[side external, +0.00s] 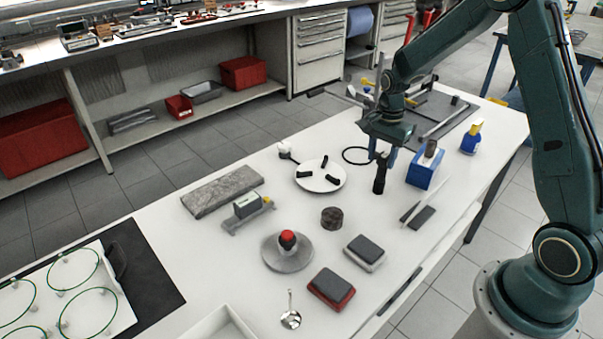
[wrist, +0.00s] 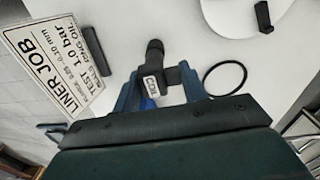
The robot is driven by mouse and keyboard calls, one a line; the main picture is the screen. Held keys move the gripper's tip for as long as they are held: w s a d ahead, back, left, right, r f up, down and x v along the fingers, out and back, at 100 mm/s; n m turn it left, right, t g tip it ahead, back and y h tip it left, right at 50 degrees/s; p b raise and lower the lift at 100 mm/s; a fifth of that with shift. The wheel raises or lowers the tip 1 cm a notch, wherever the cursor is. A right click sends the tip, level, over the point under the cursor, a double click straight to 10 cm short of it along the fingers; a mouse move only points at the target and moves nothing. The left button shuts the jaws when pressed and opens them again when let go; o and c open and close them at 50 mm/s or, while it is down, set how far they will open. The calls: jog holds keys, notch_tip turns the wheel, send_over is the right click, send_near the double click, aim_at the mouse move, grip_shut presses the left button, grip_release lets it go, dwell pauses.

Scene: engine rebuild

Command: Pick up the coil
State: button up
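The coil (side external: 380,176) is a dark, slim part, upright below my gripper (side external: 382,158) in the side view. In the wrist view the coil (wrist: 153,68) shows a white label at its head and a black stem pointing away. The two blue fingers of my gripper (wrist: 160,84) stand on either side of the coil's head. The gap looks close to the head's width, and I cannot tell whether the fingers press on it. The coil's lower end appears at or very near the white table (side external: 300,225).
A blue box (side external: 426,169) stands close to the right of the coil. A black ring (side external: 357,155) and a white round plate (side external: 321,175) with black pieces lie to the left. A "LINER JOB" sign (wrist: 60,65) is near the gripper. A blue-and-yellow bottle (side external: 471,138) stands farther right.

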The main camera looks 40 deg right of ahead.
jog(key=shift+r, duration=0.1)
notch_tip(320, 180, up, 20)
dwell(1.0)
jog(key=shift+a, duration=0.1)
dwell(0.4)
